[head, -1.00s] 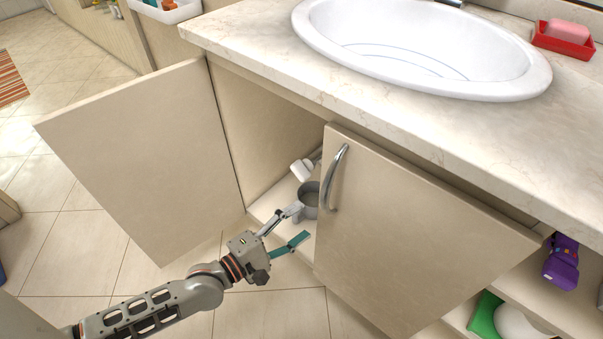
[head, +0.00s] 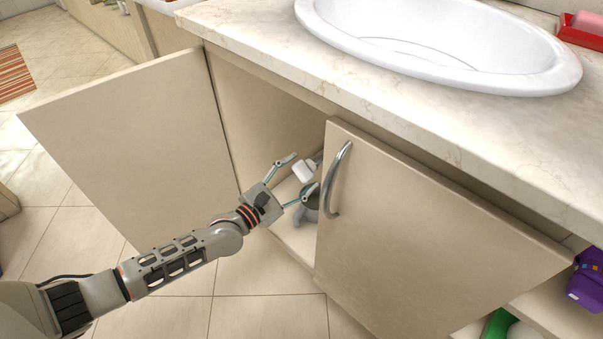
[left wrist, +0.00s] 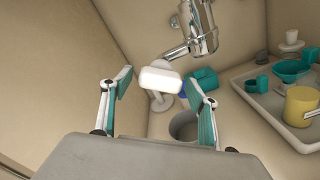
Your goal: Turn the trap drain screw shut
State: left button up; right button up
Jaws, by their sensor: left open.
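The drain screw, a white blocky handle (head: 304,172), shows inside the open cabinet under the sink. In the left wrist view the white handle (left wrist: 160,80) is in front of the chrome trap pipe (left wrist: 196,28), near its lower end. My left gripper (head: 304,173) is open and reaches into the cabinet. In the left wrist view its fingers (left wrist: 160,82) are spread to either side of the handle, with gaps on both sides. I cannot tell whether the fingertips are level with the handle in depth. My right gripper is out of view.
A grey cup-like container (head: 309,208) stands on the cabinet floor below the handle. The right door (head: 420,235) is partly open, and the left door (head: 130,150) stands wide open. A tray (left wrist: 303,140) with teal items and a yellow mug (left wrist: 299,106) is at the right inside.

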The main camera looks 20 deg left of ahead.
pick_arm(q)
jog(key=shift+w+d, duration=0.1)
jog(key=shift+w, duration=0.2)
jog(key=c, duration=1.1)
